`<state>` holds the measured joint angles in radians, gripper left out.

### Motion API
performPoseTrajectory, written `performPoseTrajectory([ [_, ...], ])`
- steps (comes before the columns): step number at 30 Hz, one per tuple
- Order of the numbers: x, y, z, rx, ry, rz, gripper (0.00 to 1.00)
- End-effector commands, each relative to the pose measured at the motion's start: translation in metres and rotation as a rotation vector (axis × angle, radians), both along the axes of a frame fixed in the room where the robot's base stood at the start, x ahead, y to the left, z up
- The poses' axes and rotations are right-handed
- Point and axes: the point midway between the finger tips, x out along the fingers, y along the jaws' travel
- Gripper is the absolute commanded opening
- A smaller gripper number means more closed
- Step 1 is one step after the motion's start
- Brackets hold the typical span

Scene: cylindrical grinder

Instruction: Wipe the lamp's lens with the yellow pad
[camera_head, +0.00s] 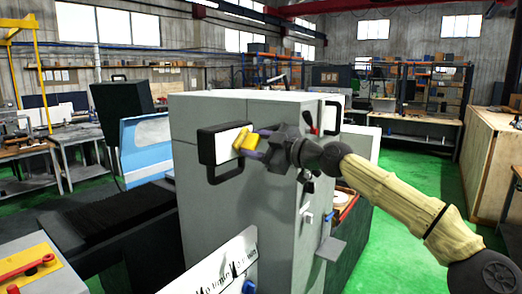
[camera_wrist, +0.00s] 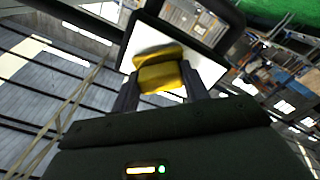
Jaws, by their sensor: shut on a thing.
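The lamp (camera_head: 207,147) is a dark-framed box with a handle and a white lens (camera_head: 228,142), mounted at the grey cabinet's upper front. In the wrist view its white lens (camera_wrist: 205,67) fills the upper middle inside a black frame (camera_wrist: 146,22). My gripper (camera_head: 252,143) is shut on the yellow pad (camera_head: 246,140) and holds it in front of the lens. In the wrist view the pad (camera_wrist: 160,76) sits between my two fingers (camera_wrist: 160,92), over the lower left part of the lens. I cannot tell whether the pad touches the lens.
The grey machine cabinet (camera_head: 270,215) stands just behind and below the lamp. A handle (camera_head: 333,117) juts from the cabinet's right side. A white sign panel (camera_head: 220,272) stands in front. Green floor (camera_head: 400,185) is open to the right, beside a wooden crate (camera_head: 487,165).

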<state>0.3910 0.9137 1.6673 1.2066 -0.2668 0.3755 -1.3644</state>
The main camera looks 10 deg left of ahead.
Motion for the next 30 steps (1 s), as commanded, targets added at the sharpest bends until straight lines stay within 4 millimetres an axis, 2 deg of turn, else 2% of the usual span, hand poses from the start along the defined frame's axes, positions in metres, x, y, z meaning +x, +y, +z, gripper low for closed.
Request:
performPoseTrajectory([
  [11,-0.003,0.001,0.000,0.000,0.000,0.000,0.27],
  [30,-0.039,0.016,0.000,0.000,0.000,0.000,0.27],
])
